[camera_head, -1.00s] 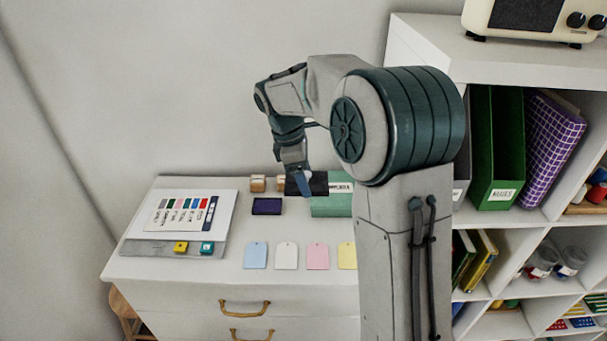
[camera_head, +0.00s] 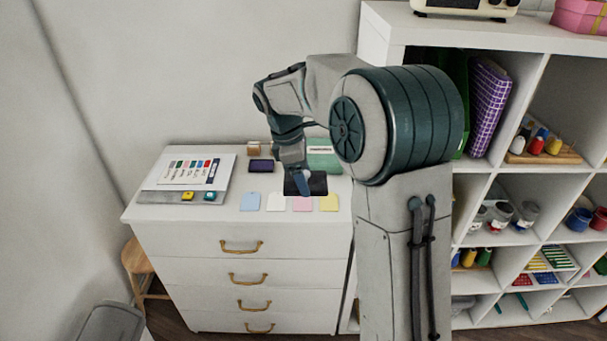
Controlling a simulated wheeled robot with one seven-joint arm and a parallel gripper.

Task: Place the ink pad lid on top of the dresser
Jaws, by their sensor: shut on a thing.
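The dark, flat, square ink pad lid (camera_head: 317,183) is held by my gripper (camera_head: 302,181), which is shut on it. It shows over the white dresser (camera_head: 180,239), between the green box and the pink and yellow tags. I cannot tell how high it is above the top. The dresser top (camera_head: 170,212) carries a dark purple ink pad (camera_head: 261,166), left of my gripper. My arm hides the dresser's right part.
Blue (camera_head: 250,201), white (camera_head: 276,202), pink (camera_head: 302,203) and yellow (camera_head: 329,203) tags line the front. A green box (camera_head: 323,159) and small wooden stamps (camera_head: 253,148) stand behind. A sheet (camera_head: 190,170) lies left. A shelf unit (camera_head: 505,187) stands right; a stool (camera_head: 137,262) is left.

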